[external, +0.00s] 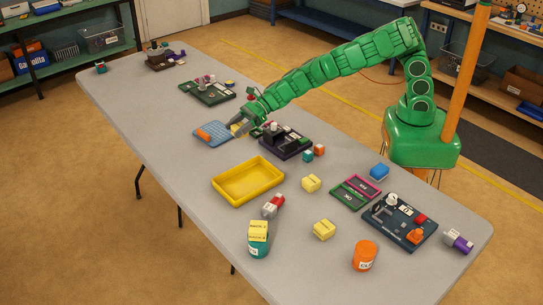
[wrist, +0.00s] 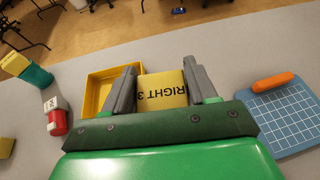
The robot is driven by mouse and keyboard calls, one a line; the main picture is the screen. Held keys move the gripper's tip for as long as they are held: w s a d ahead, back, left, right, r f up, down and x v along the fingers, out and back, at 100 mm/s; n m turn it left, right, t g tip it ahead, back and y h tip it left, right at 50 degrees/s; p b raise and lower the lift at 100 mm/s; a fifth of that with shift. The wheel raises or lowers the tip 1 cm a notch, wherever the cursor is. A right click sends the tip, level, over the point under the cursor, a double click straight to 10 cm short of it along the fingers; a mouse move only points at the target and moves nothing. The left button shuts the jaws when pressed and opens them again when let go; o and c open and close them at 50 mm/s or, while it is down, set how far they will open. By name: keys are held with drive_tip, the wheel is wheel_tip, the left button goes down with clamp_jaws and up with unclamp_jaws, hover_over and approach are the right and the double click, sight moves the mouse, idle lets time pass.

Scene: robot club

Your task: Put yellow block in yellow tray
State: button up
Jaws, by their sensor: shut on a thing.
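My gripper (external: 239,123) is shut on a yellow block (wrist: 163,92) marked "RIGHT 3", which sits between its fingers (wrist: 161,82) in the wrist view. In the external view only a little of that block shows, beside the blue grid mat. The empty yellow tray (external: 248,196) lies on the table in front of my gripper, apart from it. It also shows in the wrist view (wrist: 92,97), behind the left finger.
The blue grid mat (external: 213,139) bears an orange piece (external: 204,134). A dark purple board (external: 284,147) stands right of my gripper. A red and grey cylinder (external: 272,206) lies near the tray. The grey table (external: 170,150) is bare left of the tray.

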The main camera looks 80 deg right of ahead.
drive_tip(key=shift+s+r, duration=0.15)
drive_tip(key=shift+s, duration=0.2)
drive_tip(key=s+a, duration=0.8)
drive_tip(key=s, duration=0.5)
drive_tip(key=n+y, duration=0.1)
hover_over(239, 188)
drive_tip(key=s, duration=0.1)
drive_tip(key=shift+g, duration=0.3)
drive_tip(key=f, duration=0.7)
drive_tip(key=shift+s+d+f, duration=0.15)
drive_tip(key=shift+d+f, duration=0.1)
drive_tip(key=shift+w+a+f, duration=0.3)
drive_tip(key=shift+w+f, duration=0.25)
drive_tip(key=shift+f, duration=0.3)
drive_tip(key=shift+w+f, duration=0.1)
drive_tip(key=shift+f, duration=1.45)
drive_tip(key=o, duration=1.1)
drive_tip(key=shift+f, duration=0.1)
drive_tip(key=shift+c, duration=0.2)
